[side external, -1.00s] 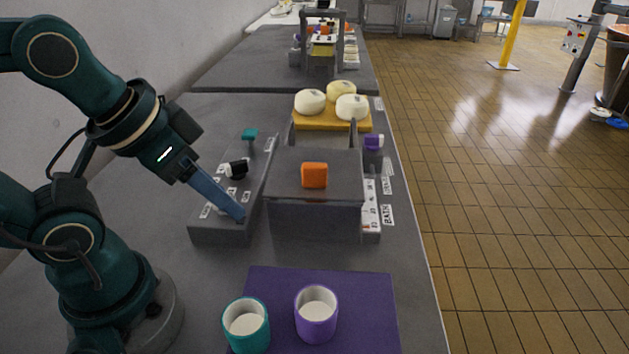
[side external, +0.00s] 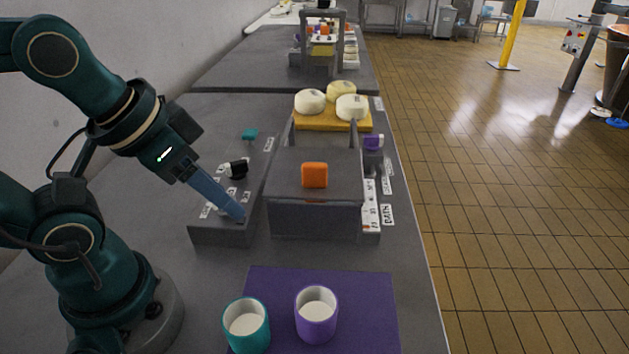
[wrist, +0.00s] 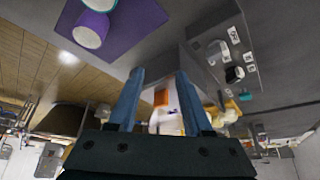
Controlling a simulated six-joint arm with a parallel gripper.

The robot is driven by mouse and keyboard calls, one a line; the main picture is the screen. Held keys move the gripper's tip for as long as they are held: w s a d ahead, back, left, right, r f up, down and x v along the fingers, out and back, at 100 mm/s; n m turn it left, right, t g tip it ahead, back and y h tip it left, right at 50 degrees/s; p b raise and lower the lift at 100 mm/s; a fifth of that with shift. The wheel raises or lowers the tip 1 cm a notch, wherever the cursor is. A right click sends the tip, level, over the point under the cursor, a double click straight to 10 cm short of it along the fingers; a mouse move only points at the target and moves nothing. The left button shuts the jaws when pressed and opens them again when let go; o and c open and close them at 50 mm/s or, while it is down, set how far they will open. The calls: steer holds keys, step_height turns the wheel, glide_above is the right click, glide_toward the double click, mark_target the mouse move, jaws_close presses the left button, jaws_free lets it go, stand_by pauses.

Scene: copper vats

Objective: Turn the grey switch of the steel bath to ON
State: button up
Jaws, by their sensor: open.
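The steel bath (side external: 315,220) is a grey box with a lid and an orange handle (side external: 314,175). Left of it stands a low sloped grey panel (side external: 222,236) with white labels, a black knob (side external: 238,168) and a teal knob (side external: 249,133). A pale grey switch (wrist: 217,48) shows on the panel in the wrist view, near the black knob (wrist: 234,73). In the side view my blue fingers largely hide it. My gripper (side external: 238,214) is over the panel's near end, fingertips low. In the wrist view its fingers (wrist: 158,82) are apart, nothing clearly between them. Contact and the switch's setting cannot be told.
A purple mat (side external: 365,300) with a teal cup (side external: 246,322) and a purple cup (side external: 316,312) lies in front. Behind the bath, pale round cheeses (side external: 351,107) sit on a yellow board (side external: 318,122). A purple knob (side external: 373,142) is at the bath's right.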

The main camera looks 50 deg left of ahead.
steer(key=shift+o, duration=0.3)
steer(key=o, duration=0.4)
steer(key=w+a+f+n+g, duration=0.1)
steer(key=a+n, duration=0.2)
steer(key=w+a+f+n+g, duration=0.1)
steer(key=w+a+n+g, duration=0.1)
steer(key=a, duration=0.2)
steer(key=w+a+f+n+g, duration=0.1)
steer(key=w+a+n+g, duration=0.1)
steer(key=a+n, duration=0.1)
steer(key=shift+a+f+n, duration=0.15)
steer(key=shift+a+n, duration=0.1)
steer(key=shift+n, duration=0.05)
steer(key=shift+s+a+f+g, duration=0.15)
steer(key=shift+a+f+g, duration=0.15)
steer(key=shift+f, duration=2.55)
